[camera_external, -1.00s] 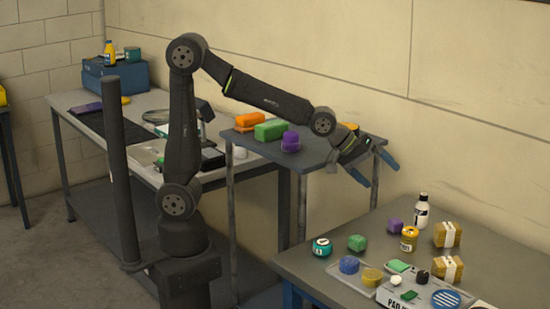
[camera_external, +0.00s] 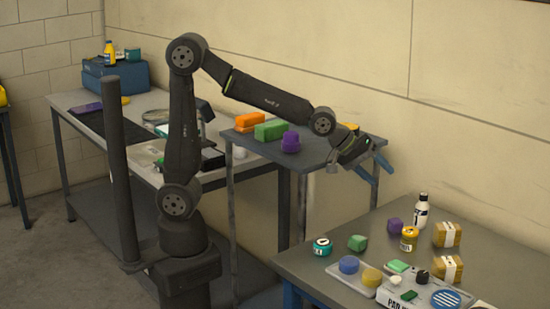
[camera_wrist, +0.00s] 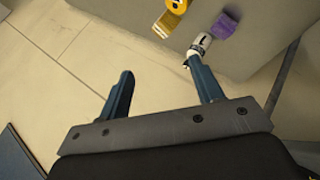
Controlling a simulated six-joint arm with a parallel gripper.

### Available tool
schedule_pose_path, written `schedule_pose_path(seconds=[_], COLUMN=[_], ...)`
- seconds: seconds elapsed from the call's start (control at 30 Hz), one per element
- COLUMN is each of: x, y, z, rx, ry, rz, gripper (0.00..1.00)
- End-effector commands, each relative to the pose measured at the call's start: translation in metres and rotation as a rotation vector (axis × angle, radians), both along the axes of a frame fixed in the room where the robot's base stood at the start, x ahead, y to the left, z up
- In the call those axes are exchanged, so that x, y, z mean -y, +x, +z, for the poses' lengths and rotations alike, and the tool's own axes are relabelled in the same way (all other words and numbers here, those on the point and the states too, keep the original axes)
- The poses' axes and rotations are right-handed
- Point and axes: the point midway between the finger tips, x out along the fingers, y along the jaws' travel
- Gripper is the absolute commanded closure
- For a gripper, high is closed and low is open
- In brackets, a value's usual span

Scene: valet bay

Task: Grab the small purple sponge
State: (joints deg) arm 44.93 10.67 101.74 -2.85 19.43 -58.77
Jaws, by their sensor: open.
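The small purple sponge (camera_external: 395,225) sits on the grey table at the lower right, between the green block and the white bottle. In the wrist view a purple block (camera_wrist: 226,25) shows at the top, beyond the right finger and apart from it. My gripper (camera_external: 376,172) is open and empty, high above the table and left of the sponge, beside the edge of the raised shelf. In the wrist view my gripper (camera_wrist: 160,70) shows both blue fingers spread, with bare wall between them.
A white bottle (camera_external: 421,212) and a yellow jar (camera_external: 409,239) stand close to the sponge. A green block (camera_external: 357,242) and a teal jar (camera_external: 321,247) are to its left. The raised shelf (camera_external: 325,150) holds orange, green and purple items.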

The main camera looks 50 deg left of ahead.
Motion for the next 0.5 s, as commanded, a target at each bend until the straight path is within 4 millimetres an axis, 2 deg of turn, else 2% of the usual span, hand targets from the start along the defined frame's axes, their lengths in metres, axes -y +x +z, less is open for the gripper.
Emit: schedule_pose_path(seconds=[0.17, 0.27, 0.37, 0.5], x=[0.0, -0.001, -0.004, -0.014], y=[0.001, 0.009, 0.031, 0.072], z=[0.0, -0.003, -0.01, -0.024], rx=[-0.003, -0.041, -0.147, -0.391], ry=[0.0, 0.001, 0.007, 0.012], rz=[0.002, 0.031, 0.109, 0.278], gripper=[0.4, 0.4, 0.4, 0.4])
